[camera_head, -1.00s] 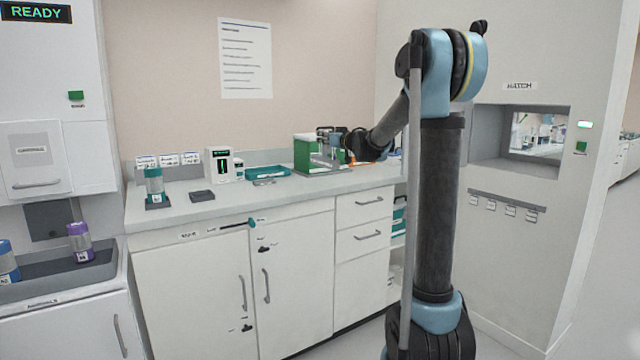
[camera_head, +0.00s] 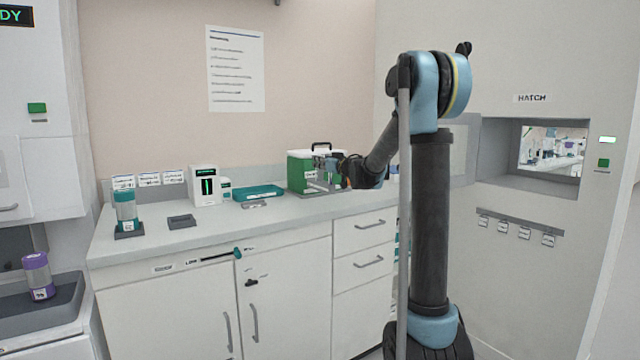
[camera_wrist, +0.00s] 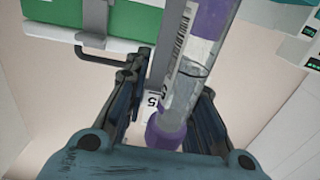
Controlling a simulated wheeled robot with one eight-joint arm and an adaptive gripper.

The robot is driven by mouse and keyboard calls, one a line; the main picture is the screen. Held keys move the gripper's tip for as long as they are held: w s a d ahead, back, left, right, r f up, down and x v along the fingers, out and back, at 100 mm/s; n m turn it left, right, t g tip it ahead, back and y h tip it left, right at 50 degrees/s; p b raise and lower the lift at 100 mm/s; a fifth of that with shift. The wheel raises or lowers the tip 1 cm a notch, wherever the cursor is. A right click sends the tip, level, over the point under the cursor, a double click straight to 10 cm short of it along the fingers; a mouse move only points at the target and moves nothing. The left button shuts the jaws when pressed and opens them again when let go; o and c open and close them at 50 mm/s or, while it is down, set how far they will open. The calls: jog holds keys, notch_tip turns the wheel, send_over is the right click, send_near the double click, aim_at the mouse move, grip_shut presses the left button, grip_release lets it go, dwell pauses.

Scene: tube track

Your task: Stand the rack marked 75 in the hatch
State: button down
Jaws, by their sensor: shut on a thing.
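In the wrist view my gripper (camera_wrist: 158,90) is shut on a grey rack (camera_wrist: 160,58). A white tag (camera_wrist: 151,104) between the fingers shows a 5; the rest of its marking is hidden. A clear tube (camera_wrist: 190,75) with a purple cap and barcode label lies across the view close to the fingers, apparently carried by the rack. In the head view my gripper (camera_head: 338,168) is at the right front of a green box, and the rack is small and hard to make out. The hatch (camera_head: 530,184) is a recess in the right wall, with a see-through far side.
The green box (camera_head: 301,175) with a black handle stands on the counter (camera_head: 235,225). Left of it are a teal tray (camera_head: 258,193), a white device (camera_head: 203,185) and a teal-capped tube (camera_head: 126,210). Labelled hooks (camera_head: 520,228) line the wall below the hatch.

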aim_at(321, 174)
jog(key=shift+s+f, duration=0.1)
jog(key=shift+f, duration=2.6)
jog(key=c, duration=1.3)
grip_release()
jog(key=shift+c, duration=0.2)
jog(key=v, duration=1.2)
